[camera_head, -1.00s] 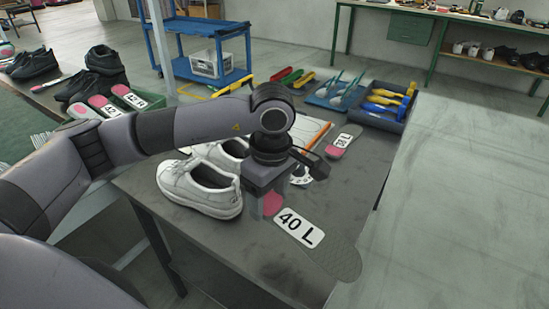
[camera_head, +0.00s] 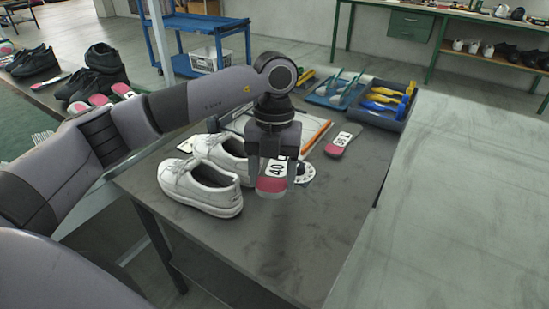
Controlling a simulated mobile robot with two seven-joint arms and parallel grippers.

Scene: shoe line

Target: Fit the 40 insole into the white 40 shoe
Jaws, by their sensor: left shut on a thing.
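My left gripper (camera_head: 275,180) is shut on the 40 insole (camera_head: 271,184), which has a pink end and a white label reading 40. It holds the insole just right of the white shoes, seemingly above the table; the rest of the insole is hidden behind the gripper. The nearer white shoe (camera_head: 203,192) stands upright on the dark table (camera_head: 270,250), its opening facing up. The second white shoe (camera_head: 226,155) stands just behind it. I cannot read a size on either shoe. My right gripper is not in view.
Behind the gripper lie a clipboard with an orange pencil (camera_head: 318,137) and a white dial-like disc (camera_head: 305,173). Another insole (camera_head: 343,140) lies to the right. The table's front is clear.

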